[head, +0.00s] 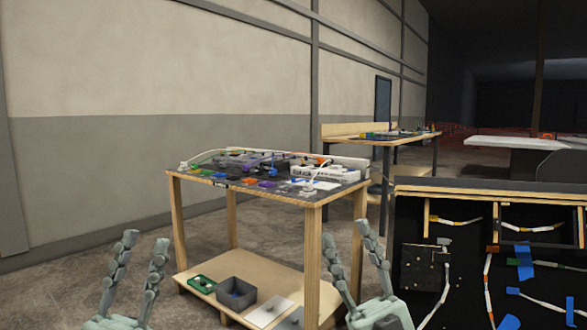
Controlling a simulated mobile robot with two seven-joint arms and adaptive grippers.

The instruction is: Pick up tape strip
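Blue strips that look like tape lie on the black panel at the right: one blue strip (525,262) at its upper right, another blue strip (570,311) at the right edge, and a third blue strip (508,322) at the bottom, cut by the frame. I cannot tell which one the task means. My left gripper (146,239) is open and empty at the lower left, its fingers upright and apart. My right gripper (345,229) is open and empty in front of the cart, left of the panel. Neither gripper touches a strip.
A wooden cart (312,197) with coloured parts on top stands ahead; its lower shelf holds a grey bin (236,290) and a green part (202,284). The black panel (455,300) carries several cables and a board (425,268). A second table (365,141) stands behind. Floor at left is clear.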

